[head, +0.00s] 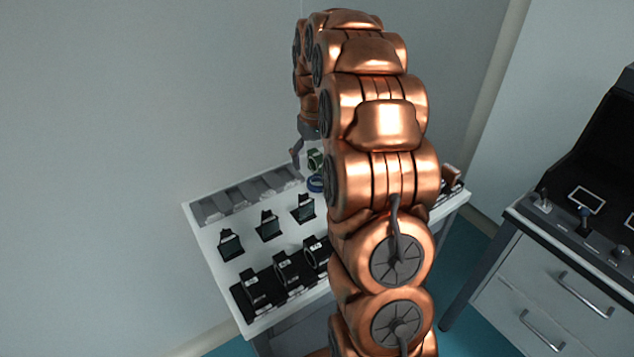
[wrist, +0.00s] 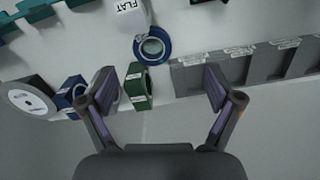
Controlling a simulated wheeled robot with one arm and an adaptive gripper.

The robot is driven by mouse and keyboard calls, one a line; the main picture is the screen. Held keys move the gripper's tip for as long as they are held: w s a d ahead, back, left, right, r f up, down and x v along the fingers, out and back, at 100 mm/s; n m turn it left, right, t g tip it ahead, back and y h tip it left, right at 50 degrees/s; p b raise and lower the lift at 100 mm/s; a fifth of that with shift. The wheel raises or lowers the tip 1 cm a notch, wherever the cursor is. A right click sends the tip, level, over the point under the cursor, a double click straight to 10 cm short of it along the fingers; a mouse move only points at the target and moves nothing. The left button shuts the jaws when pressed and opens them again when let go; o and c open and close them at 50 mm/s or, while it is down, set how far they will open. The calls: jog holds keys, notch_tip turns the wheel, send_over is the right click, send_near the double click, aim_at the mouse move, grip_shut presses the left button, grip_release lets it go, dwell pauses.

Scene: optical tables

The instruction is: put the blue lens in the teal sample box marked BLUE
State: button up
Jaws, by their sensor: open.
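A blue ring (wrist: 152,45) with a pale centre lies on the white table ahead of my fingers in the wrist view. It shows in the head view (head: 315,184) beside my arm. A blue upright block (wrist: 70,92) stands left of my left finger; I cannot tell which of these is the blue lens. My gripper (wrist: 160,88) is open and empty. A green-framed block (wrist: 138,87) appears between the fingers, close to the left one. Teal pieces (wrist: 35,10) show at the upper left; no BLUE marking is readable. My arm hides part of the table.
A grey compartment tray (wrist: 245,65) with white labels lies right of the ring. A white block marked FLAT (wrist: 130,15) stands beyond the ring. A grey round piece (wrist: 28,100) is at far left. Several black holders (head: 230,244) stand on the table.

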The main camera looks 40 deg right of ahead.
aim_at(317, 181)
jog(key=shift+w+d+f, duration=0.15)
jog(key=shift+d+f, duration=0.05)
jog(key=shift+d, duration=0.2)
jog(key=shift+w+d+f, duration=0.15)
jog(key=shift+d, duration=0.2)
jog(key=shift+f+p, duration=1.05)
jog(key=shift+f, duration=2.8)
jog(key=shift+r, duration=0.1)
jog(key=c, duration=1.4)
